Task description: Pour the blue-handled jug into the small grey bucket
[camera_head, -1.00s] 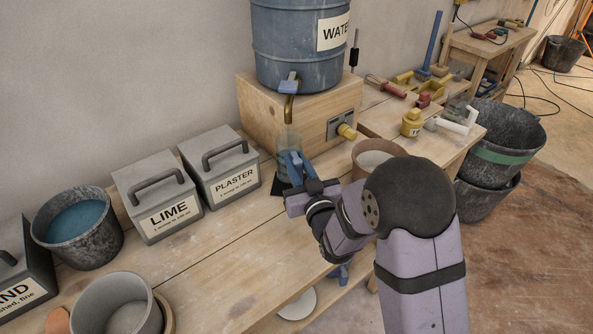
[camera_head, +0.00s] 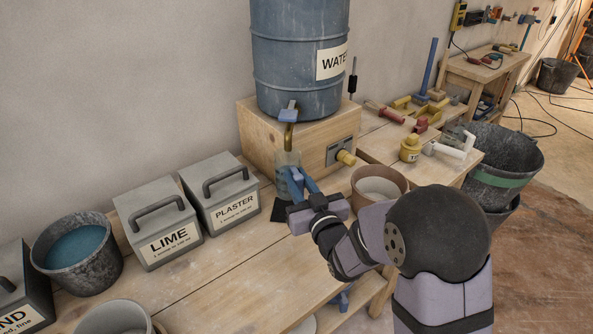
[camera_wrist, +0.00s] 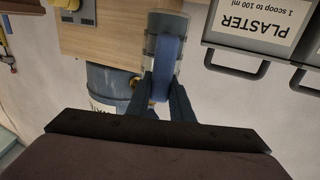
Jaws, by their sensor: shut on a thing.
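The jug (camera_head: 288,161), clear-walled with a blue handle, stands upright under the brass tap of the water drum. It also shows in the wrist view (camera_wrist: 166,24), with its blue handle (camera_wrist: 164,66) between my fingers. My gripper (camera_head: 299,182) is shut on the handle from the front. My fingers hide part of the jug, and I cannot tell how much is in it. A small light-grey bucket (camera_head: 115,309) is at the bottom left, cut off by the picture's edge, so its inside is mostly out of sight.
The blue drum (camera_head: 298,65) sits on a wooden box (camera_head: 262,135) behind the jug. The plaster tin (camera_head: 222,190) and lime tin (camera_head: 158,222) stand left, then a dark bucket of blue liquid (camera_head: 95,262). A brown-rimmed tub (camera_head: 379,199) stands right. The front bench is clear.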

